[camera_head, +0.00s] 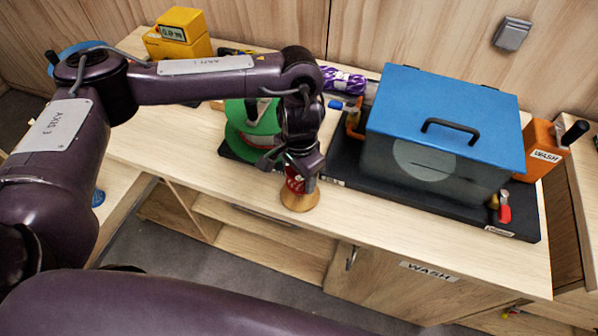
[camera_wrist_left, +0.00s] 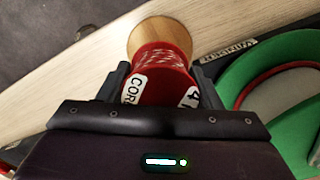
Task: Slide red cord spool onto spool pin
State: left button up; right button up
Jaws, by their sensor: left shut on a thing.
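The red cord spool (camera_head: 294,180) has a wooden flange (camera_head: 300,201) and hangs over the front edge of the table. In the left wrist view the spool (camera_wrist_left: 160,62) shows red cord with white flecks and white labels. My left gripper (camera_head: 299,172) is shut on it, with one finger on each side. The spool is held with its wooden flange facing away from the gripper. I cannot make out the spool pin in either view. My right gripper is not in view.
A green round part (camera_head: 236,138) on a black base stands behind my left gripper. A blue-lidded box (camera_head: 440,105) stands on a black base to the right. Orange (camera_head: 541,148) and yellow (camera_head: 180,35) items stand farther out. Free tabletop (camera_head: 190,150) lies left of the green part.

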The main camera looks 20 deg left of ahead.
pick_arm(q)
jog(key=shift+f+b, duration=0.5)
jog(key=shift+f, duration=0.55)
jog(key=o, duration=1.1)
notch_tip(320, 180, up, 8)
jog(key=shift+f+p, duration=0.15)
jog(key=shift+p, duration=0.2)
